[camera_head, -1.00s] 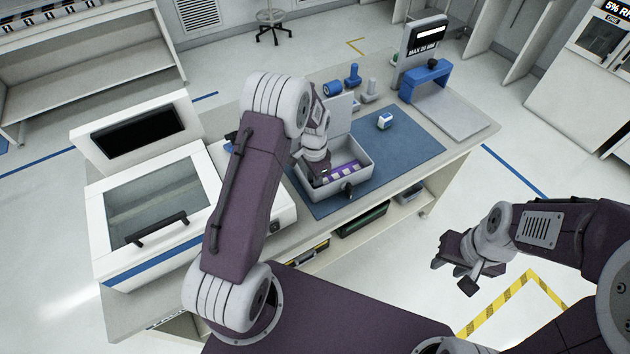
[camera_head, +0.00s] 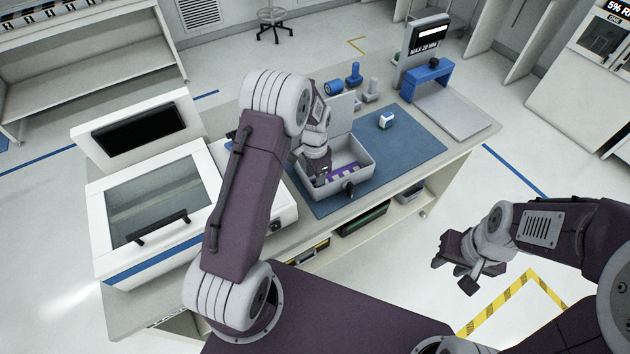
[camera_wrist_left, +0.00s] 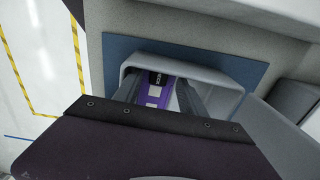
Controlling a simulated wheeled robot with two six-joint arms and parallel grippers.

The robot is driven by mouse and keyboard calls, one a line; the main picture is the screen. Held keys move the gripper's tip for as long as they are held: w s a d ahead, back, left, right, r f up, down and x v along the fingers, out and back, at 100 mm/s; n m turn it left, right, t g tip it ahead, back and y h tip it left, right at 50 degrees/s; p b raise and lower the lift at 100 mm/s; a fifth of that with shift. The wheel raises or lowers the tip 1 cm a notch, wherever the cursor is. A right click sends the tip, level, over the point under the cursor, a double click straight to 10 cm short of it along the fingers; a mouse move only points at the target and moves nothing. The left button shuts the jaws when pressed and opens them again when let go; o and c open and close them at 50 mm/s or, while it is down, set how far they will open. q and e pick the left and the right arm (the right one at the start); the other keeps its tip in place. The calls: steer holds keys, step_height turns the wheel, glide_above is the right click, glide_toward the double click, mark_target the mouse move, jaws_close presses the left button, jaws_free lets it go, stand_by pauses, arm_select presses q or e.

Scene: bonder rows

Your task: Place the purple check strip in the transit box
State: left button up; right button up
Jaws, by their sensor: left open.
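The purple check strip (camera_head: 346,172), with pale patches, is inside the transit box (camera_head: 358,184), a grey open box with its lid raised at the back. In the left wrist view the strip (camera_wrist_left: 155,92) shows between my left fingers, inside the walls of the box (camera_wrist_left: 222,88). My left gripper (camera_head: 320,174) is open, with its fingers reaching down into the box on either side of the strip. The near end of the strip is hidden by the gripper body. My right gripper (camera_head: 453,275) is apart from the bench, over the floor, empty with fingers spread.
The box stands on a blue mat (camera_head: 415,150). A blue gauge arch (camera_head: 428,78) stands at the back right, and a glass-lidded machine (camera_head: 155,200) on the left. The mat's right side is clear.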

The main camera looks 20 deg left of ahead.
arm_select(q)
step_height(320, 180, up, 10)
steer(key=s+d+n+t, duration=0.1)
steer(key=s+d+n, duration=0.2)
steer(key=s+n, duration=0.5)
steer(key=s, duration=1)
steer(key=shift+s+f+n+b, duration=0.15)
steer(key=shift+n+b, duration=0.15)
